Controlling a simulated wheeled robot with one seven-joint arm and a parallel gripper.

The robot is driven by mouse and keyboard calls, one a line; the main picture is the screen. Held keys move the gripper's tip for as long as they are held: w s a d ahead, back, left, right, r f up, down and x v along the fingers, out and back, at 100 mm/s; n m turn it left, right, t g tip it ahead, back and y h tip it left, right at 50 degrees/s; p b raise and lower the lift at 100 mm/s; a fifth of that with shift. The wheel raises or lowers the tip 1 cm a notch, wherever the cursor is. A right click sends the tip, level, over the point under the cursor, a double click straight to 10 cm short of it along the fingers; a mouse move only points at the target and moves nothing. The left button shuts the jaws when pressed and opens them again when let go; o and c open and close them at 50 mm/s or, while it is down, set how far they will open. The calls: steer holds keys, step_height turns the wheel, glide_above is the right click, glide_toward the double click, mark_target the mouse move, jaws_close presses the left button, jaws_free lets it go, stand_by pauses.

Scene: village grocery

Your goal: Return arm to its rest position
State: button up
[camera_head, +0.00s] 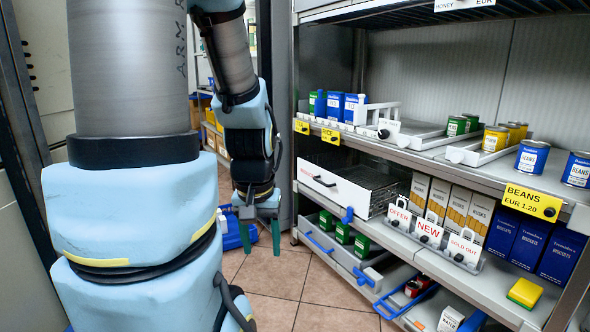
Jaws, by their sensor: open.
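My gripper (263,236) hangs downward at the end of my arm, over the tiled floor left of the shelf.
A shelf unit (440,171) on the right holds cans, boxes, price signs and trays. A white-fronted drawer (332,189) and a lower drawer with blue handles (334,251) face the aisle. A blue object (231,236) lies behind my gripper. Tiled floor (285,290) is open below it.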

step_height(320, 180, up, 25)
steer(key=p, duration=2.2)
steer(key=shift+f, duration=0.2)
